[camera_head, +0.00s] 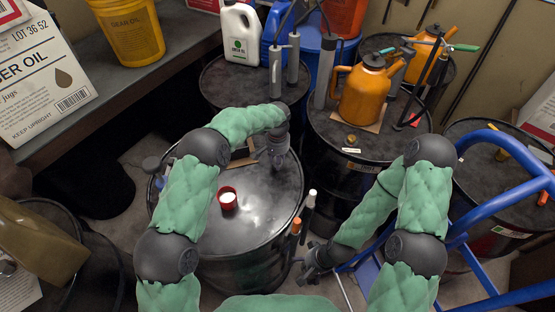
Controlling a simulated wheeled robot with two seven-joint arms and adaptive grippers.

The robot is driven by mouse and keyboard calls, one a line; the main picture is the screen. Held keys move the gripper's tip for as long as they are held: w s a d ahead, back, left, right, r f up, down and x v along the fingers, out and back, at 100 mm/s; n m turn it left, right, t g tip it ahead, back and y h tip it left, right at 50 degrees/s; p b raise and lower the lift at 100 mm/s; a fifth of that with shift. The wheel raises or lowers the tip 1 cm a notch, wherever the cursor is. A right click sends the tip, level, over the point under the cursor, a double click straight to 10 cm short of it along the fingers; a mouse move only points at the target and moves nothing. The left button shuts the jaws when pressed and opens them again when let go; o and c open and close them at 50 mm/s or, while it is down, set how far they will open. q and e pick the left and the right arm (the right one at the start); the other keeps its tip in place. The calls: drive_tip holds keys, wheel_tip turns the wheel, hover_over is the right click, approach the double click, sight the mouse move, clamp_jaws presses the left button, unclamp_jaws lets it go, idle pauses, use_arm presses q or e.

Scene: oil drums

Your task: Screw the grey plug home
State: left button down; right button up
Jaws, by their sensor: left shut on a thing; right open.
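My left gripper (278,150) points down at the far right part of the near black drum's lid (255,215), close to the rim. It is shut on what seems to be the grey plug. The fingers hide most of the plug, so I cannot tell how deep it sits or whether it is straight. My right gripper (312,268) is open and empty, low beside the drum's right side and away from the lid.
Behind stand more drums, with an orange can (366,97), a brass-coloured fitting (351,139) and a white jug (241,35). A blue hand truck (500,150) is at right.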

use_arm(q)
drive_tip(key=m, duration=0.3)
drive_tip(key=shift+p, duration=0.3)
drive_tip(key=m, duration=0.3)
drive_tip(key=c, duration=0.8)
unclamp_jaws()
